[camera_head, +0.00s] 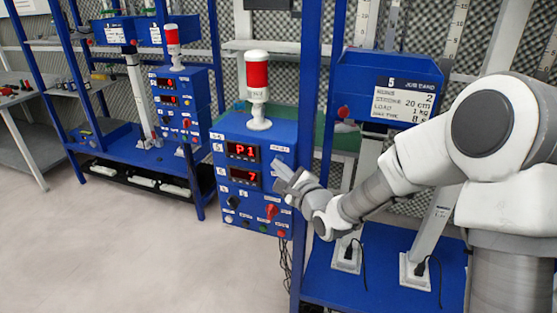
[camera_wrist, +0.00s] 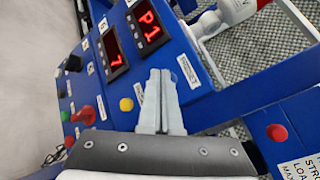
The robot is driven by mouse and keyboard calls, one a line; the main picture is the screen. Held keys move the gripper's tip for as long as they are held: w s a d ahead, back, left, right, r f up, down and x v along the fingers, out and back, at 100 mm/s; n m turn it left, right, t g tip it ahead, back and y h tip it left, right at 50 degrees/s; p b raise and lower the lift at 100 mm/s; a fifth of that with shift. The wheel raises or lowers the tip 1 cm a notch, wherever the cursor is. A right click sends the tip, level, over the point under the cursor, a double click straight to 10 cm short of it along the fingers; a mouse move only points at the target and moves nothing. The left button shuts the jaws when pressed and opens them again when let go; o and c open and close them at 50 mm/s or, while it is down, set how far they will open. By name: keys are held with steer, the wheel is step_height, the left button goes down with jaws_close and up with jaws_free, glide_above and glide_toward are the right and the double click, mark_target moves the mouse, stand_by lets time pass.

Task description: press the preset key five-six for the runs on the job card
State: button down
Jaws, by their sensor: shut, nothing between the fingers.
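The blue control box (camera_head: 262,200) stands left of my arm. Its upper red display (camera_head: 242,151) reads P1 and its lower display (camera_head: 244,177) reads 7; both also show in the wrist view. The job card (camera_head: 404,101) is headed 5 and reads runs 2, stroke 20 cm, load 1 kg. My gripper (camera_head: 282,172) is shut and empty in front of the box's right side, beside the displays. In the wrist view the fingertips (camera_wrist: 160,76) overlap the panel; contact is unclear. Small white labels mark the panel, but I cannot make out a five-six key.
A yellow button (camera_wrist: 126,104), a red knob (camera_head: 271,211) and a black knob (camera_head: 233,202) are on the panel. A red-and-white beacon (camera_head: 258,88) stands on top. A blue rack post (camera_head: 312,90) rises close right of the box. Floor at left is clear.

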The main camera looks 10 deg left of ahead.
steer(key=shift+w, duration=0.3)
steer(key=shift+s, duration=0.15)
stand_by(0.5)
steer(key=shift+s, duration=0.7)
steer(key=s, duration=0.5)
steer(key=shift+a+b, duration=0.25)
steer(key=shift+b, duration=0.05)
stand_by(0.3)
